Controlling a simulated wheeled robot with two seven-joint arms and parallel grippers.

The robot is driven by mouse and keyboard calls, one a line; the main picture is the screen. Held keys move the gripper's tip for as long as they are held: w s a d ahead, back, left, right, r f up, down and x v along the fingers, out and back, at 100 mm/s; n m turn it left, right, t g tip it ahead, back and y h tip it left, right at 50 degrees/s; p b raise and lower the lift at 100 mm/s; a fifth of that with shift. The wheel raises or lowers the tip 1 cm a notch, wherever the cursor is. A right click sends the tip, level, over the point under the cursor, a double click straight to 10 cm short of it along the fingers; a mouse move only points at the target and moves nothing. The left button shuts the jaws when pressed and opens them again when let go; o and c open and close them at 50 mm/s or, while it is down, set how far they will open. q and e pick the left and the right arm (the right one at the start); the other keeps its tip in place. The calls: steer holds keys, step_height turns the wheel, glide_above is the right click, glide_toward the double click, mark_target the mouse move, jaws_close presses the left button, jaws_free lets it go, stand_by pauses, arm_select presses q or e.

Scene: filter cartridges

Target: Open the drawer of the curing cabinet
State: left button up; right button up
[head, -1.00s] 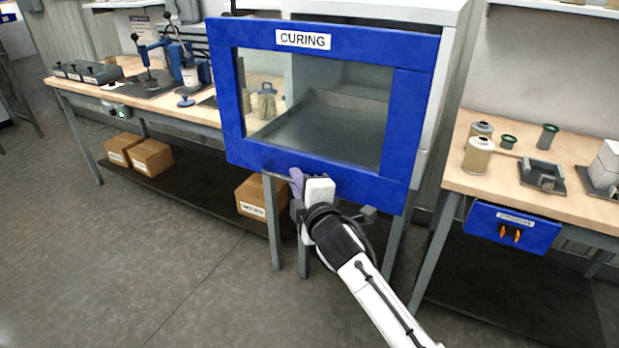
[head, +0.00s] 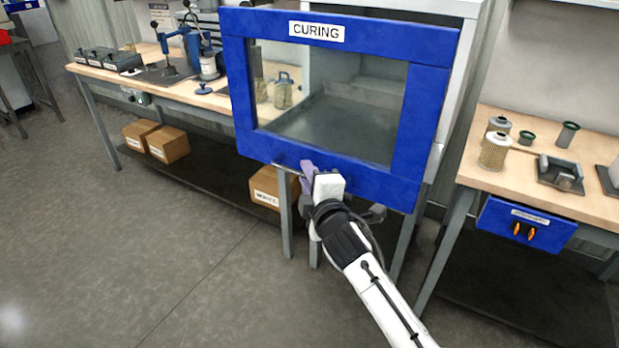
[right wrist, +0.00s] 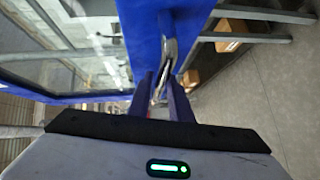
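The curing cabinet's drawer has a blue front (head: 342,165) with a glass window and a CURING label. The front appears to stand forward of the white cabinet body (head: 468,60). Through the glass I see a grey tray (head: 335,122), and bench items past the cabinet's side. A metal handle runs along the lower front and shows in the right wrist view (right wrist: 169,45). My right gripper (head: 308,174) is at this handle. In the right wrist view its purple fingers (right wrist: 163,95) lie close on either side of the bar. My left gripper is out of view.
A bench with filter cartridges (head: 496,151) and a blue bin (head: 525,224) stands close on the right. A bench with a blue press (head: 190,50) stands left. Cardboard boxes (head: 168,145) sit low beneath it. The grey floor (head: 120,250) at front left is clear.

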steer(key=v, duration=1)
steer(key=shift+s, duration=0.1)
steer(key=s+d+f+m+g, duration=0.1)
steer(key=s+d+f+m, duration=0.15)
steer(key=f, duration=0.35)
steer(key=s+d+f+m+g+h, duration=0.1)
steer(key=s+f+m, duration=0.1)
steer(key=s+f, duration=0.25)
steer(key=s+d+f+m+g, duration=0.1)
steer(key=s+d+f+m, duration=0.15)
steer(key=f, duration=0.35)
steer(key=s+d+f+m+g, duration=0.1)
steer(key=s+d+f+m, duration=0.2)
steer(key=s, duration=0.3)
steer(key=s+d+f+m+g, duration=0.1)
steer(key=s+d+f+m, duration=0.2)
steer(key=s+f, duration=0.3)
steer(key=s+d+f+m+g+h, duration=0.1)
steer(key=s+d+f+m+g, duration=0.1)
steer(key=s, duration=0.6)
step_height(320, 180, down, 4)
steer(key=d+m, duration=0.1)
steer(key=m, duration=0.1)
steer(key=shift+d+r+m, duration=0.15)
steer(key=shift+r+m, duration=0.1)
steer(key=shift+m, duration=0.05)
